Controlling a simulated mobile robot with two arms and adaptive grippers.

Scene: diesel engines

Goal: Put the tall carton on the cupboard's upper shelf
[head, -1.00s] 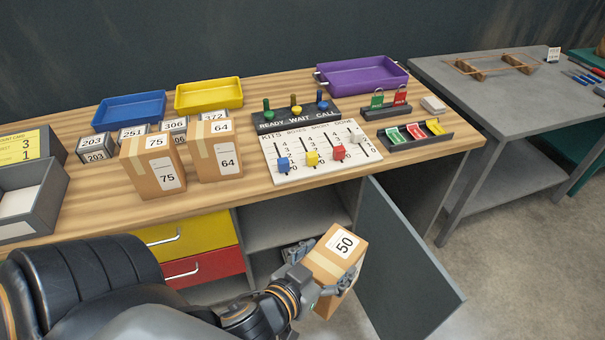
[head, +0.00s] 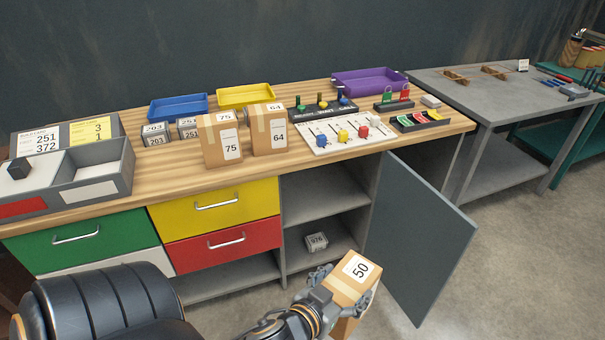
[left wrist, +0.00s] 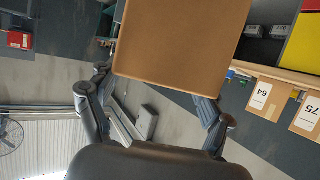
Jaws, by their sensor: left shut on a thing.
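A cardboard carton labelled 50 (head: 352,275) is held by my left gripper (head: 343,290) in front of the open cupboard, tilted in the head view. In the left wrist view the carton (left wrist: 180,45) fills the top middle, between the fingers (left wrist: 150,110). The cupboard's upper shelf (head: 322,203) looks empty, below the worktop. Its grey door (head: 425,240) stands open to the right of the carton. A small grey block labelled 976 (head: 316,241) lies on the lower level. My right gripper is not in view.
Cartons labelled 75 (head: 222,140) and 64 (head: 269,130) stand on the wooden worktop (head: 180,178). A yellow drawer (head: 215,208) and a red drawer (head: 222,245) are left of the cupboard opening. A grey table (head: 500,100) stands at the right.

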